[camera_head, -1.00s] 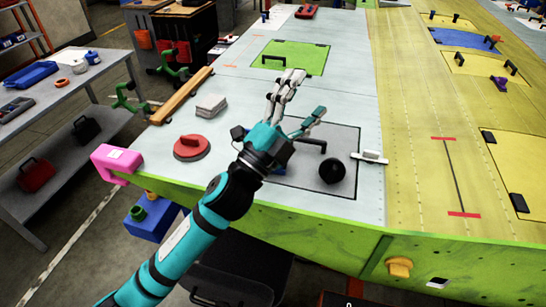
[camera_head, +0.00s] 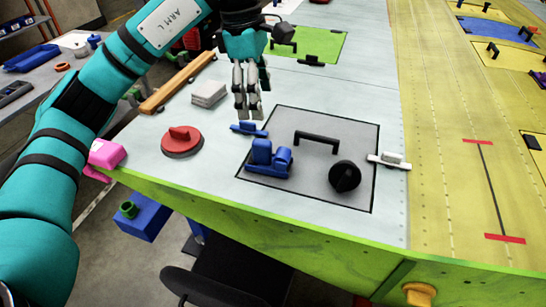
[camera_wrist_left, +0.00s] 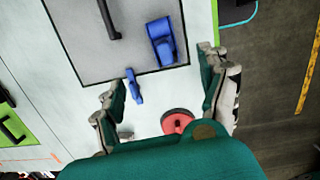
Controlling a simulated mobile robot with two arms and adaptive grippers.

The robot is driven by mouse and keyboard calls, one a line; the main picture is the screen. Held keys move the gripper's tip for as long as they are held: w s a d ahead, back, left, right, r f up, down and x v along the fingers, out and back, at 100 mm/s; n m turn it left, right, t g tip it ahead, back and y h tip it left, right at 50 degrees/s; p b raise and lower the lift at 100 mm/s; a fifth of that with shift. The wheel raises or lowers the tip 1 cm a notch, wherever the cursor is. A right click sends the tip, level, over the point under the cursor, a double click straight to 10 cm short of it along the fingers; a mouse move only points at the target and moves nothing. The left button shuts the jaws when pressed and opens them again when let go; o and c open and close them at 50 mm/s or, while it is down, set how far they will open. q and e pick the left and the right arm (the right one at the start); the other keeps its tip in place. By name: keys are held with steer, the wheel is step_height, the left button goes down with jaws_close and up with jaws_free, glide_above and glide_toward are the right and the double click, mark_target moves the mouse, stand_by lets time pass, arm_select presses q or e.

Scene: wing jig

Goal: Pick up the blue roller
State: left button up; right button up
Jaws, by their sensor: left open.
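Two blue things lie on the wing jig's top. A small narrow one (camera_head: 248,130) lies just outside the corner of the grey panel, and it also shows in the left wrist view (camera_wrist_left: 133,86). A larger, chunky one (camera_head: 268,158) sits on the panel's left edge; it shows in the wrist view too (camera_wrist_left: 161,40). I cannot tell for certain which is the roller. My left gripper (camera_head: 248,114) points down, open and empty, just behind the small blue thing in the head view. In the wrist view its fingers (camera_wrist_left: 160,78) are spread wide. My right gripper is not in view.
The grey panel (camera_head: 352,126) carries a black handle (camera_head: 317,138) and a black knob (camera_head: 345,177). A red disc tool (camera_head: 181,140) and white blocks (camera_head: 209,93) stand to the left. A pink clamp (camera_head: 106,153) grips the table corner.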

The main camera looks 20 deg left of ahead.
mark_target(271, 157)
arm_select(q)
steer(key=f+p, duration=0.1)
steer(key=f, duration=0.2)
steer(key=d+f+p, duration=0.1)
steer(key=f, duration=0.3)
steer(key=f+p, duration=0.1)
steer(key=f, duration=0.2)
steer(key=shift+d+f, duration=0.2)
steer(key=shift+d, duration=0.2)
steer(key=f+p, duration=0.2)
steer(key=f, duration=0.1)
steer(key=d+f+p, duration=0.1)
steer(key=shift+s+f, duration=0.3)
steer(key=shift+s, duration=0.05)
steer(key=shift+f, duration=0.4)
steer(key=shift+c, duration=0.3)
steer(key=c, duration=1.4)
